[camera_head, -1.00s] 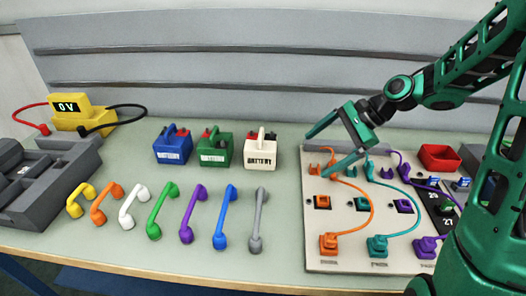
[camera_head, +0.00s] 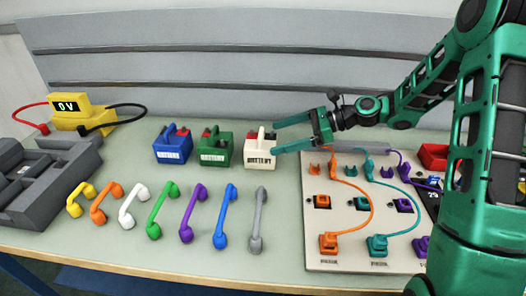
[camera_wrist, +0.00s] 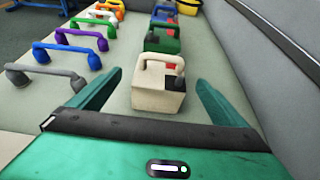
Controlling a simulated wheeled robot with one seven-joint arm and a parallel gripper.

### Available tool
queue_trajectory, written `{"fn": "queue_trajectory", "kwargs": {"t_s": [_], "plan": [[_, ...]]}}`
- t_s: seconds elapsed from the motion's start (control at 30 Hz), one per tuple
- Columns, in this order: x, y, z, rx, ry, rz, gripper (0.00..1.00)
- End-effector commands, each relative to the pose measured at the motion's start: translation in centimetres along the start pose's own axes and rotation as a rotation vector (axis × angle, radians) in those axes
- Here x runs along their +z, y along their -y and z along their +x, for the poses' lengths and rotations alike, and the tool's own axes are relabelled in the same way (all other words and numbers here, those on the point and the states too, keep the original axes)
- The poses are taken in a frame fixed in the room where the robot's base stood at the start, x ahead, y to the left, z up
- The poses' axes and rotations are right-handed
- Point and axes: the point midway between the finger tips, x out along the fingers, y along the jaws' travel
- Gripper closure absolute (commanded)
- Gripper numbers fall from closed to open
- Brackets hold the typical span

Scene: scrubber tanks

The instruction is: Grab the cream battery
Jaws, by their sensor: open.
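The cream battery (camera_head: 259,154) stands upright on the table, a boxy block with a handle and dark lettering on its front. It is the rightmost of three batteries. My gripper (camera_head: 278,137) is open and comes in from the right, level with the table, with its fingertips close to the battery's right side. In the wrist view the cream battery (camera_wrist: 158,88) stands ahead, between the lines of the two open fingers (camera_wrist: 158,85) and seemingly just beyond their tips. I cannot tell whether either finger touches it.
A green battery (camera_head: 215,149) and a blue battery (camera_head: 173,146) stand left of it. Several coloured handle-shaped links lie in front, with a grey one (camera_head: 259,220) nearest. A board with cables (camera_head: 338,255) lies to the right. The back wall (camera_head: 230,85) is behind.

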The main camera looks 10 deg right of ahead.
Motion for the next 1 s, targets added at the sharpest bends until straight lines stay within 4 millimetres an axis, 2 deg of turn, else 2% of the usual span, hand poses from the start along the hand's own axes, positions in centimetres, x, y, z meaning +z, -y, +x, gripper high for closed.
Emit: {"fn": "queue_trajectory", "kwargs": {"t_s": [0.4, 0.7, 1.0], "plan": [[-0.2, 0.1, 4.8, 0.001, -0.001, 0.0, 0.03], [-0.2, 0.1, 5.1, 0.0, -0.001, 0.0, 0.03], [-0.2, 0.1, 5.1, -0.001, -0.001, 0.0, 0.75]]}}
